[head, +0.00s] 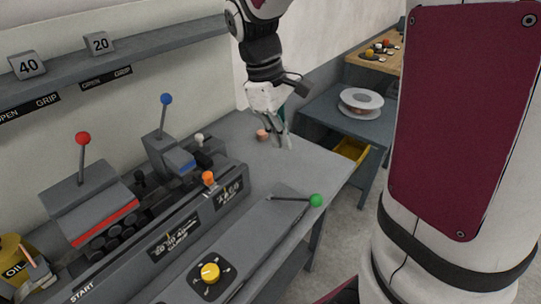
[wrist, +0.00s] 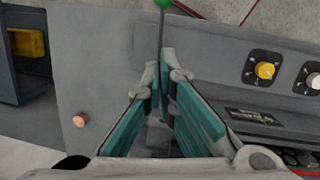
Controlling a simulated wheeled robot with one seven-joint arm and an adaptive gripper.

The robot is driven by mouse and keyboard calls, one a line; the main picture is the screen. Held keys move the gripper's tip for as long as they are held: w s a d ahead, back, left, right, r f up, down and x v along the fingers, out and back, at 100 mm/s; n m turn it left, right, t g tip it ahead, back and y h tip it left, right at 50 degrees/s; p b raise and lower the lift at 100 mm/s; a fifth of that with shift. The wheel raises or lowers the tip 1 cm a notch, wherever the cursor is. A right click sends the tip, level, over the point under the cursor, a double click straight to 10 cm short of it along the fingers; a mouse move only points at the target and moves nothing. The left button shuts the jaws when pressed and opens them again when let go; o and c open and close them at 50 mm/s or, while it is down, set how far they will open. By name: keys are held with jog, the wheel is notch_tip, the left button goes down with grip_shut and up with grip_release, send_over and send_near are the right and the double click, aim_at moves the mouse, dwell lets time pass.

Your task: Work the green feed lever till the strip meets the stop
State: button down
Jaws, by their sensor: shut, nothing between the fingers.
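The green feed lever is a thin rod with a green knob (head: 316,200), leaning right over the front of the machine. Its knob also shows at the top edge of the wrist view (wrist: 163,3), with the rod running down toward my fingertips. My gripper (head: 284,142) hangs above the grey bench behind the lever, apart from the knob in the head view. In the wrist view its teal-padded fingers (wrist: 166,75) are shut and empty. I cannot make out the strip or the stop.
The machine has a red-knobbed lever (head: 83,139), a blue-knobbed lever (head: 166,99), an orange knob (head: 208,178) and a yellow dial (head: 210,273). A small copper-coloured round piece (head: 262,134) is on the bench near my gripper. A white spool (head: 361,101) sits on a side table.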

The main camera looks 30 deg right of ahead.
jog(key=shift+f, duration=0.1)
send_over(300, 199)
jog(key=shift+w+a+f+p+x, duration=0.1)
jog(key=shift+w+a+p+x, duration=0.2)
jog(key=shift+x, duration=1.6)
jog(key=shift+w+a+f+x, duration=0.15)
jog(key=shift+a+x, duration=0.25)
jog(key=shift+x, duration=1.5)
jog(key=shift+w+a+f+p+x, duration=0.15)
jog(key=shift+a+x, duration=0.25)
jog(key=shift+x, duration=1.5)
jog(key=shift+w, duration=0.1)
